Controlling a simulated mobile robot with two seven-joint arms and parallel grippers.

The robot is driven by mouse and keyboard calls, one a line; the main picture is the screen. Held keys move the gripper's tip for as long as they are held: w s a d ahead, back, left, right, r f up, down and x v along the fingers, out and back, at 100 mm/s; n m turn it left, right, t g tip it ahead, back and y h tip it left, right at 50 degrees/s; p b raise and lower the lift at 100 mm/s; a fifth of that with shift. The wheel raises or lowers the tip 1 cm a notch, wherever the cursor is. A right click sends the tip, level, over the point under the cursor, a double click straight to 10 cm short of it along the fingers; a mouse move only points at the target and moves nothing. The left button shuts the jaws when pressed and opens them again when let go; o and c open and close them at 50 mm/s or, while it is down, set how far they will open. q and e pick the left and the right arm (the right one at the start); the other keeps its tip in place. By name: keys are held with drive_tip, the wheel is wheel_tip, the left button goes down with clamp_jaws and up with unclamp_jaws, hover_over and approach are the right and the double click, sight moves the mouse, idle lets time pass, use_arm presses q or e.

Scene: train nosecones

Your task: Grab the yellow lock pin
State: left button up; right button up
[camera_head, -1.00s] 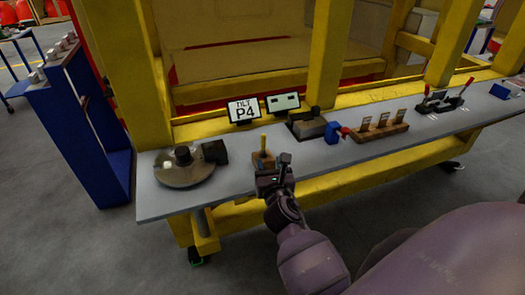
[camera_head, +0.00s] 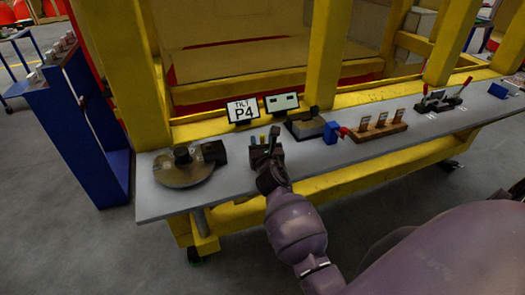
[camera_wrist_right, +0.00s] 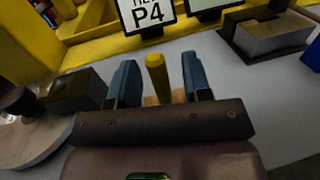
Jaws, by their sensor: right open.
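The yellow lock pin (camera_wrist_right: 156,76) stands upright in a small wooden block (camera_wrist_right: 151,100) on the grey bench. In the right wrist view it sits between the two blue fingers of my right gripper (camera_wrist_right: 155,80), with a gap on each side. The gripper is open. In the head view my right gripper (camera_head: 266,140) is over the block, and only a little of the yellow pin (camera_head: 263,139) shows. The block is mostly hidden by the gripper. My left gripper is not in view.
A round metal disc device (camera_head: 185,172) is left of my right gripper on the bench (camera_head: 225,185). A P4 sign (camera_head: 242,110) stands behind it. A dark box fixture (camera_head: 304,127), a blue block (camera_head: 331,133) and a wooden card rack (camera_head: 375,131) stand to the right.

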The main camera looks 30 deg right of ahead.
drive_tip(key=shift+c, duration=0.3)
clamp_jaws()
